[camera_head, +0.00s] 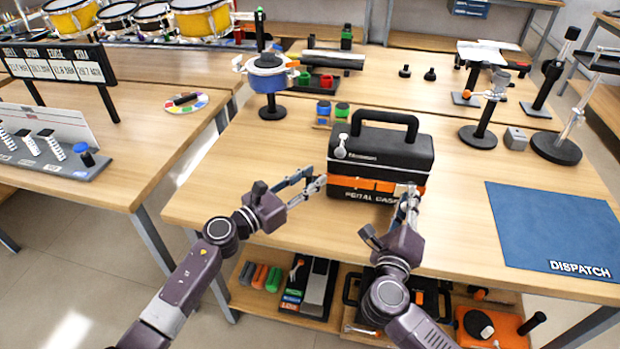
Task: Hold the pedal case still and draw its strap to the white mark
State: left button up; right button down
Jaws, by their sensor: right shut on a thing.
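The pedal case (385,147) is a black box with a top handle, standing upright on the wooden table. An orange strap (362,183) runs across its front, above the case's lettering. My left gripper (316,180) is at the case's front left corner, its fingers apart with nothing seen between them; I cannot tell whether it touches the case. My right gripper (411,193) is shut at the right end of the strap, by the front right corner. Its fingers hide the part they grip. I cannot make out the white mark for sure.
A blue dispatch mat (550,225) lies clear on the right. A blue pot on a stand (267,80) and small red, blue and green pieces stand behind the case. Metal stands (482,130) are at the back right. The table's front edge is close below my grippers.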

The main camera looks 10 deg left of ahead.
pick_arm(q)
grip_shut()
pick_arm(e)
jog(key=shift+f, duration=0.4)
pick_arm(q)
jog(key=shift+w+a+f, duration=0.1)
jog(key=shift+a, duration=1.15)
jog(key=shift+w+a, duration=0.1)
jog(key=shift+a, duration=1.1)
pick_arm(e)
jog(key=shift+d, duration=0.15)
pick_arm(q)
jog(key=o, duration=0.8)
grip_release()
jog(key=shift+c, duration=0.2)
jog(key=v, duration=1.2)
jog(key=shift+s, duration=0.2)
